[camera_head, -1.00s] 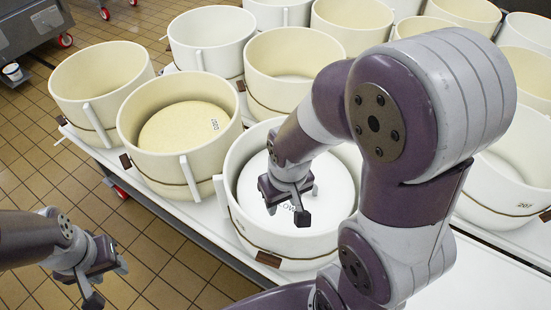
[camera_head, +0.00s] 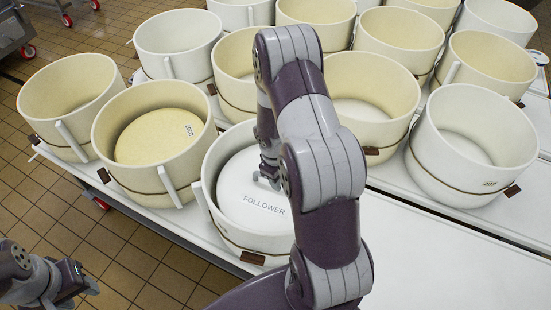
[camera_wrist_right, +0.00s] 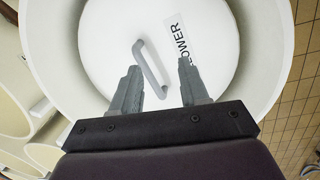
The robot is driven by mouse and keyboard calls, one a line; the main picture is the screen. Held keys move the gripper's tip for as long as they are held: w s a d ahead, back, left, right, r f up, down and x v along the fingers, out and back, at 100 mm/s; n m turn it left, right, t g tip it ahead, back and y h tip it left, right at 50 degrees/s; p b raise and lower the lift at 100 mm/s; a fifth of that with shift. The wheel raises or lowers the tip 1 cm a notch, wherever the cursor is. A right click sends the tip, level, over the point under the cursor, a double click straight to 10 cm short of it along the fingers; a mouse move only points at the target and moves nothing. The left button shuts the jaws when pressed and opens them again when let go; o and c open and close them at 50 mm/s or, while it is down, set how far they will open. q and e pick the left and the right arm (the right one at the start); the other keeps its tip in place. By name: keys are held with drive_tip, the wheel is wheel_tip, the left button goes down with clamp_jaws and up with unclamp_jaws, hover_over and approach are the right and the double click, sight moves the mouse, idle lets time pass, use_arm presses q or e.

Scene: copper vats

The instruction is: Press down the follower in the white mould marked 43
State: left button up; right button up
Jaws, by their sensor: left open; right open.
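The white mould (camera_head: 222,225) stands at the front of the white table in the head view. No number 43 is readable on it. Inside it lies a round white follower (camera_head: 240,195) lettered FOLLOWER; only part of that word shows in the right wrist view (camera_wrist_right: 108,45). A pale grey bar handle (camera_wrist_right: 150,70) stands on the follower. My right gripper (camera_wrist_right: 158,74) is open over the follower, with the handle between and just beyond its fingertips; contact cannot be told. In the head view my right arm hides most of it. My left gripper (camera_head: 80,285) is open and empty, low at left beside the table.
A cream mould (camera_head: 185,150) with a cream follower stands close at left, and another cream mould (camera_head: 75,95) beyond it. A cream mould (camera_head: 385,90) stands behind my right arm, a white one (camera_head: 450,170) at right. The table's front right (camera_head: 440,260) is bare.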

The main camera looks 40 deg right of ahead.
drive_tip(key=w+d+f+n, duration=0.1)
drive_tip(key=w+f, duration=0.1)
drive_tip(key=f, duration=0.2)
drive_tip(key=w+d+f+n+t+b, duration=0.1)
drive_tip(key=w+f, duration=0.1)
drive_tip(key=f, duration=0.2)
drive_tip(key=w+d+f+n+b, duration=0.1)
drive_tip(key=w+f, duration=0.1)
drive_tip(key=f, duration=0.3)
drive_tip(key=shift+w+d+t, duration=0.1)
drive_tip(key=shift+d+t, duration=0.2)
drive_tip(key=shift+d, duration=0.1)
clamp_jaws()
idle(1.0)
drive_tip(key=shift+a+f+b, duration=0.1)
drive_tip(key=shift+f+b, duration=0.1)
drive_tip(key=shift+b, duration=0.3)
idle(0.3)
drive_tip(key=shift+s+f, duration=0.1)
drive_tip(key=shift+s, duration=0.2)
idle(0.5)
